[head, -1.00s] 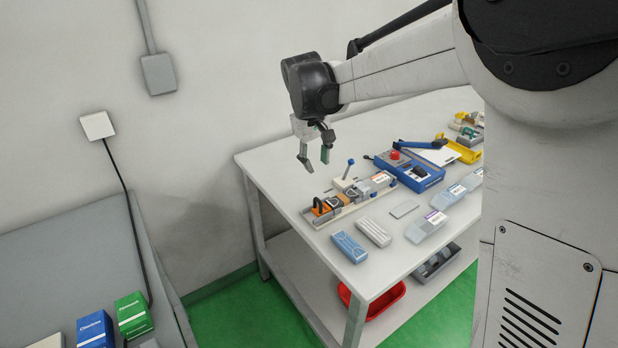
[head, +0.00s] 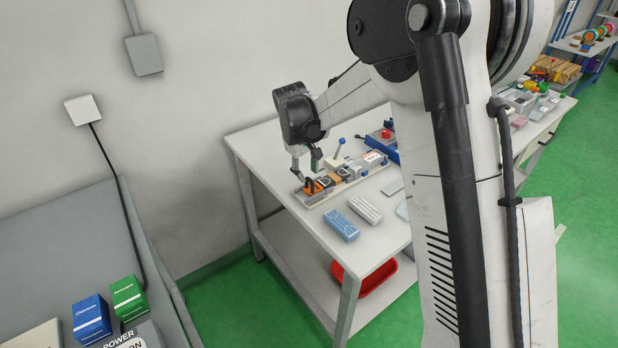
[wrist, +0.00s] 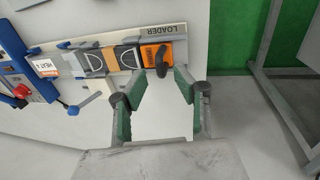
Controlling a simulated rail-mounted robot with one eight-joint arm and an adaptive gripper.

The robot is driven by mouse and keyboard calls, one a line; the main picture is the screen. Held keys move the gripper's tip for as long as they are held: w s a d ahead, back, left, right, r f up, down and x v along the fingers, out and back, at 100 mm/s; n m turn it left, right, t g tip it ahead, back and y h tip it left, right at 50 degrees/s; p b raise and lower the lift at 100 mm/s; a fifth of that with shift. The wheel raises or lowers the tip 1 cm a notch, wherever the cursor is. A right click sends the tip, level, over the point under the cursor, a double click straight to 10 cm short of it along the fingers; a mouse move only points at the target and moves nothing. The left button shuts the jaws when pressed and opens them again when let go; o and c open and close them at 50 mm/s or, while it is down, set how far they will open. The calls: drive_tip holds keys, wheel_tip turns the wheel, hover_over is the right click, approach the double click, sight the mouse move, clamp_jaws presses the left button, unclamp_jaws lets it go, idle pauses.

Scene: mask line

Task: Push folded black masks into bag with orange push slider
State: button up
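The orange push slider (wrist: 153,55) with a black loop handle (wrist: 162,64) sits at the end of the loader rail (wrist: 178,29); the slider (head: 310,187) also shows in the head view. Next to it on the rail lie dark grey folded pieces (wrist: 96,61) with loop outlines, apparently the masks. A pale labelled piece (wrist: 46,67) lies at the rail's far end; I cannot tell if it is the bag. My gripper (wrist: 164,76) is open, its green-padded fingers on either side of the handle's near end. Contact is not clear. In the head view my gripper (head: 306,173) is just above the slider.
A blue device (wrist: 18,62) stands beyond the rail's far end. A white block with a blue-knobbed lever (head: 338,148) stands beside the rail. Blue (head: 341,225) and grey-white (head: 365,209) packs lie in front. A red bin (head: 366,278) is on the lower shelf.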

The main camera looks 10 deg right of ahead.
sight(309, 178)
drive_tip(key=shift+w+d+f, duration=0.1)
drive_tip(key=shift+d+f, duration=0.05)
drive_tip(key=shift+f, duration=0.6)
drive_tip(key=shift+w+d+f, duration=0.1)
drive_tip(key=shift+f, duration=0.65)
clamp_jaws()
